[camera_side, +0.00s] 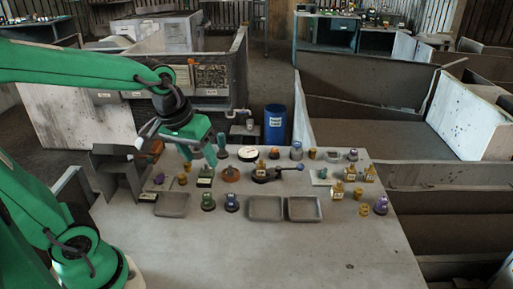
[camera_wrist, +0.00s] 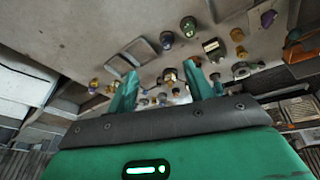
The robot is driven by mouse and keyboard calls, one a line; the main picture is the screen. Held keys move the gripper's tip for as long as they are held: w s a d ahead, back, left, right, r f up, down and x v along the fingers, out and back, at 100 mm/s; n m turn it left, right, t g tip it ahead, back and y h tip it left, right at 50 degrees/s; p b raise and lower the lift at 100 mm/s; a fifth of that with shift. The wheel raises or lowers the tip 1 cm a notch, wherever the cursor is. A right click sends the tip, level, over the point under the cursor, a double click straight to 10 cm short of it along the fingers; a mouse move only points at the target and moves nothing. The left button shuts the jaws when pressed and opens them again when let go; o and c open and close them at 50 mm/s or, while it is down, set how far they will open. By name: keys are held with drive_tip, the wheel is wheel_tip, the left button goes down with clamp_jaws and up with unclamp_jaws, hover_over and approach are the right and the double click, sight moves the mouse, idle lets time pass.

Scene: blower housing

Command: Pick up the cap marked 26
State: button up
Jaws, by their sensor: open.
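Several small caps and fittings stand on the grey table, and their markings are too small to read, so I cannot tell which cap is marked 26. They include a green one (camera_side: 208,201), a blue one (camera_side: 231,202), a purple one (camera_side: 381,205) and a yellow one (camera_side: 364,209). My gripper (camera_side: 198,160) is open and empty above the table's back left part, with its fingers pointing down. In the wrist view my gripper (camera_wrist: 162,72) has its fingers apart, with small parts seen beyond and between them. The green cap (camera_wrist: 188,27) and blue cap (camera_wrist: 167,40) appear beyond the fingertips.
Three shallow grey trays, left (camera_side: 172,212), middle (camera_side: 265,217) and right (camera_side: 304,217), lie across the table. A grey upright holder (camera_side: 112,175) stands at the left edge. A blue barrel (camera_side: 275,124) stands behind the table. The table's front part (camera_side: 270,255) is clear.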

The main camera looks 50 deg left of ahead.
drive_tip(key=w+a+f+n+g, duration=0.1)
drive_tip(key=w+f+n+g, duration=0.1)
drive_tip(key=w+f+n, duration=0.3)
drive_tip(key=n+g, duration=0.1)
drive_tip(key=n, duration=0.1)
hover_over(231, 195)
drive_tip(key=f, duration=0.4)
drive_tip(key=s+f, duration=0.1)
drive_tip(key=f, duration=0.1)
drive_tip(key=shift+d+f, duration=0.25)
drive_tip(key=shift+f, duration=0.05)
drive_tip(key=shift+w+a+f+n+g, duration=0.1)
drive_tip(key=shift+w+f+n+g, duration=0.25)
drive_tip(key=shift+f, duration=0.3)
drive_tip(key=shift+f, duration=0.1)
drive_tip(key=shift+f, duration=1.2)
drive_tip(key=shift+w+a+f, duration=0.15)
drive_tip(key=shift+f, duration=2.45)
drive_tip(key=c, duration=1)
